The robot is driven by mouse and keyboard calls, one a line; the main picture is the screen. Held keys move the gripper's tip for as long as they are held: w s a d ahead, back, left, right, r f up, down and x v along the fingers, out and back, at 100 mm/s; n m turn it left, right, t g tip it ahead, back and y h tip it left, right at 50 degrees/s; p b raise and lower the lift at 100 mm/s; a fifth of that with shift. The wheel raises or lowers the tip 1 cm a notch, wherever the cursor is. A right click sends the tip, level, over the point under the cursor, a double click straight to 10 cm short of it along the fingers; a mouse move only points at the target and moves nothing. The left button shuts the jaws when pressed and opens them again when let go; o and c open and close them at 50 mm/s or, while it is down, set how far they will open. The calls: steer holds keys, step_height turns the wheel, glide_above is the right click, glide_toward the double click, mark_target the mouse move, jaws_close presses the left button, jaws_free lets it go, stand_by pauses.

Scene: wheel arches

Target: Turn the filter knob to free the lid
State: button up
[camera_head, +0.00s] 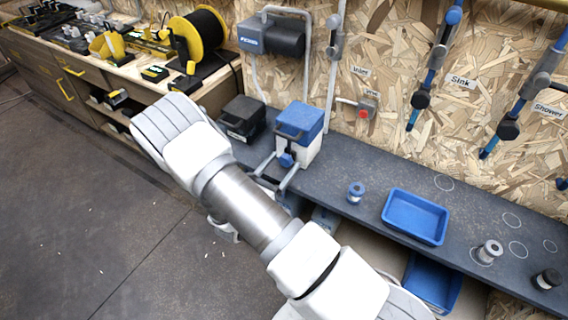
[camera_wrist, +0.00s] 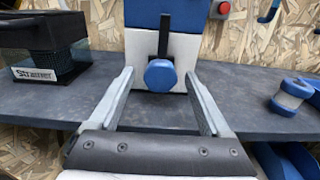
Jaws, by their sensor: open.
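The filter is a white box with a blue lid (camera_head: 300,118) standing on the dark shelf. A black handle arches over the lid. The blue filter knob (camera_wrist: 160,75) sits on the front face, with a black bar rising from it; the knob also shows in the head view (camera_head: 287,160). My gripper (camera_wrist: 158,95) is open, with one finger on each side of the knob in the wrist view. The fingers point toward the box and seem apart from the knob. In the head view my gripper (camera_head: 276,170) is in front of the box.
A black strainer box (camera_wrist: 45,48) stands left of the filter. To the right on the shelf (camera_head: 345,185) are a blue-and-grey spool-like part (camera_head: 355,192), a blue tray (camera_head: 415,217) and small cylinders. A red button (camera_head: 363,114) is on the wall behind.

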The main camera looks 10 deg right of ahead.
steer(key=shift+w+d, duration=0.4)
jaws_close()
